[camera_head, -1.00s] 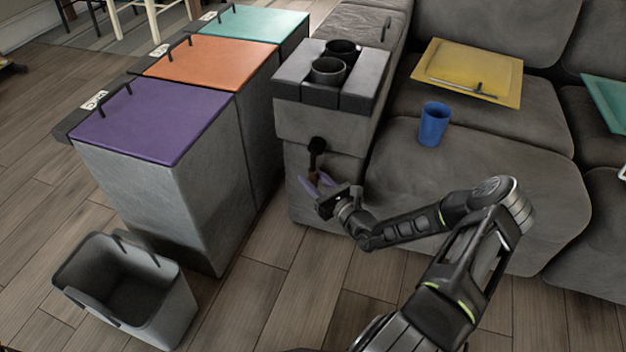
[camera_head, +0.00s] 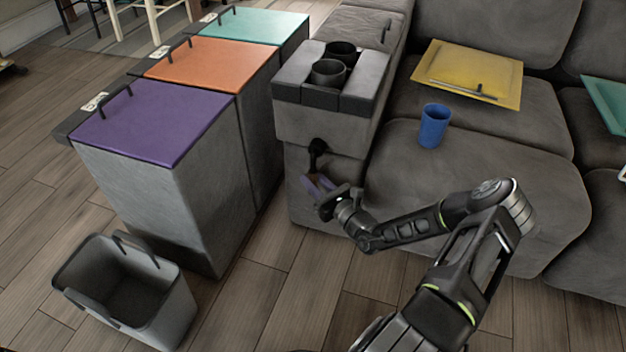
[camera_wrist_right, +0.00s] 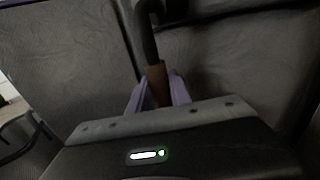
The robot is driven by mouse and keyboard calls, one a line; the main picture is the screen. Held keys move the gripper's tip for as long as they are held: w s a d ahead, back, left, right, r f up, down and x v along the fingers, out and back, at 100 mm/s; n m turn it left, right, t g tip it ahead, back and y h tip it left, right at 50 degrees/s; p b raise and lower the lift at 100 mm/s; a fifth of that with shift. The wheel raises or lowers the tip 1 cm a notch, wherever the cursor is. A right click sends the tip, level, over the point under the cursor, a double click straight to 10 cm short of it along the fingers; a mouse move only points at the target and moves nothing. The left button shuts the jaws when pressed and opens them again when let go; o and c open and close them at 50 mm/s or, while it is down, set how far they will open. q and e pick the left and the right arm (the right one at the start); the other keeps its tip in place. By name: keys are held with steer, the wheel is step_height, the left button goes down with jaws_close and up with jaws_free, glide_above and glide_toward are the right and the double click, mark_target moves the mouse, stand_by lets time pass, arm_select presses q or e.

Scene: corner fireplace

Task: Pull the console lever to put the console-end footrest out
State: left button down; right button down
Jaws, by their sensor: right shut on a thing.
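The console (camera_head: 300,122) stands at the left end of the grey sofa, with two dark cup holders in its top. Its lever (camera_head: 317,150) is on the front face, with a black upper part that hangs down. In the right wrist view the lever's brown handle (camera_wrist_right: 157,84) sits between the purple fingers. My right gripper (camera_head: 313,183) is shut on the lever handle, low in front of the console. The lever's lower end is hidden by the gripper. My left gripper is not in view. The console-end sofa front (camera_head: 440,210) is partly hidden by my right arm.
Bins with purple (camera_head: 155,120), orange (camera_head: 212,62) and teal (camera_head: 255,25) lids stand left of the console. An open grey bin (camera_head: 130,290) is on the floor. A blue cup (camera_head: 434,126) and yellow tray (camera_head: 440,85) are on the sofa. Floor is clear before the console.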

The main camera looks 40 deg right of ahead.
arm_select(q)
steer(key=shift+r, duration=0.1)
arm_select(e)
steer(key=shift+a, duration=0.1)
stand_by(0.6)
